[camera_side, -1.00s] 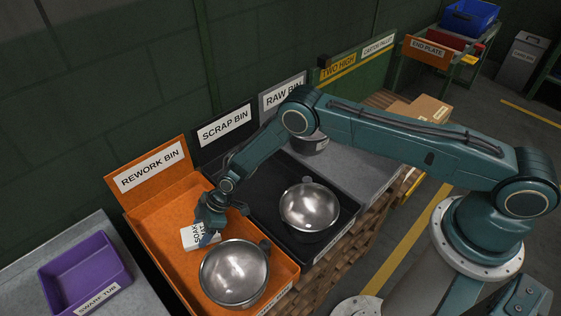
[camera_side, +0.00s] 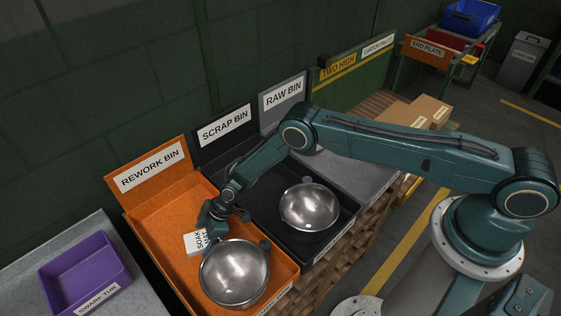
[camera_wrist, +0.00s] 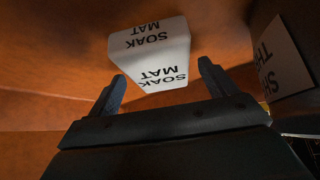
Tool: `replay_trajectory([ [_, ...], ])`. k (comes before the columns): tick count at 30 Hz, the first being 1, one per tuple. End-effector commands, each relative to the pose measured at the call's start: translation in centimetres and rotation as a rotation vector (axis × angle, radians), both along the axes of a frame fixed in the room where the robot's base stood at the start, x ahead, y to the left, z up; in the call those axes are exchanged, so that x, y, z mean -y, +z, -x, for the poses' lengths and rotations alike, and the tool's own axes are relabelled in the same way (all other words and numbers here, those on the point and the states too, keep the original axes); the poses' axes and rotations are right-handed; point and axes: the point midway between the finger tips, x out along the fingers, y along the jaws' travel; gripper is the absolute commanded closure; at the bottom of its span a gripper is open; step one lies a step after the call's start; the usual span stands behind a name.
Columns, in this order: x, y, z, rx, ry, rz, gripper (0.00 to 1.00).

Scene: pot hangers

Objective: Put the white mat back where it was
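The white mat (camera_side: 197,243), a small block lettered SOAK MAT, is in the orange rework bin (camera_side: 160,215), behind the steel pot there. In the wrist view the mat (camera_wrist: 152,58) shows two lettered faces and lies just beyond my fingertips. My gripper (camera_side: 212,218) is low over the bin at the mat's upper right. In the wrist view my gripper's fingers (camera_wrist: 160,78) stand apart, with a visible gap beside the mat. I cannot tell whether the mat rests fully on the bin floor.
A steel pot (camera_side: 235,272) sits in the rework bin close in front of my gripper. Another pot (camera_side: 309,207) is in the black scrap bin (camera_side: 268,190). A purple swarf tub (camera_side: 85,270) stands at left. The rework bin's left part is clear.

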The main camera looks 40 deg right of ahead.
Motion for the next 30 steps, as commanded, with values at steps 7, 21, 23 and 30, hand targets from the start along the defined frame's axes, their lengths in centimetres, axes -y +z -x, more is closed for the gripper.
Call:
replay_trajectory([
  [7, 0.0, 0.1, 0.0, 0.0, 0.0, 0.0, 0.16],
  [21, 0.9, 1.8, 0.3, 0.0, 0.0, 0.0, 0.16],
  [23, 1.2, 2.3, 0.4, 0.0, -0.001, 0.0, 0.16],
  [30, 2.5, 4.6, 0.9, 0.001, -0.001, -0.001, 0.16],
])
